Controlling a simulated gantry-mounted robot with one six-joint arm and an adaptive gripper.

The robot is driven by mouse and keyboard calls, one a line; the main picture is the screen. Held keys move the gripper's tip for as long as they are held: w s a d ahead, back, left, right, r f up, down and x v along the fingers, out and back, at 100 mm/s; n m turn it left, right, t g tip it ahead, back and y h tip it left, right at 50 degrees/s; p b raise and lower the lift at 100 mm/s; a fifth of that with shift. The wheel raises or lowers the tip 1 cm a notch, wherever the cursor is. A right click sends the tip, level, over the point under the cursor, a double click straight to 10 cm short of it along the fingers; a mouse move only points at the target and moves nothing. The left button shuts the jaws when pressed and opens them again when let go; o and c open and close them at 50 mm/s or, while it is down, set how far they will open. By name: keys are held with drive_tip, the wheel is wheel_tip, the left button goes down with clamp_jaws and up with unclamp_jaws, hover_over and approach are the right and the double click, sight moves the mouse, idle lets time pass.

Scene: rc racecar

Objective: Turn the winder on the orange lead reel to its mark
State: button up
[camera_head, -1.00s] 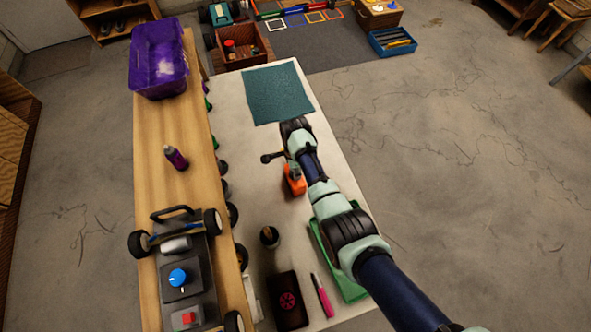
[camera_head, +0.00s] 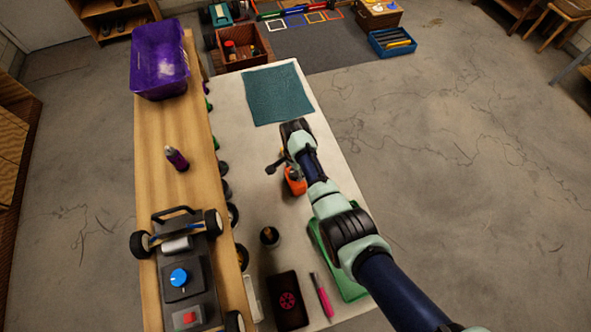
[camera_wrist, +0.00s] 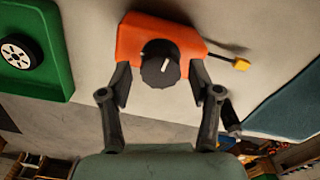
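The orange lead reel (camera_head: 295,182) lies on the pale bench in the head view, partly hidden by my arm. In the wrist view the reel (camera_wrist: 133,40) fills the top middle, with a round black winder (camera_wrist: 160,70) on its near side. A short white line shows on the winder; I cannot make out a separate mark on the reel. A yellow plug (camera_wrist: 241,65) sits on a dark lead to the right. My gripper (camera_wrist: 160,76) is open, one finger on each side of the winder, with a visible gap to it.
A green tray (camera_head: 325,252) with a wheel lies near my arm. A teal mat (camera_head: 277,94) lies at the bench's far end. A black case (camera_head: 287,300), a pink pen (camera_head: 322,295) and a dark pot (camera_head: 269,236) stand nearer. A wooden shelf board runs along the left.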

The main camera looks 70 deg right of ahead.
drive_tip(key=shift+r, duration=0.15)
wheel_tip(320, 180, up, 6)
drive_tip(key=p, duration=0.6)
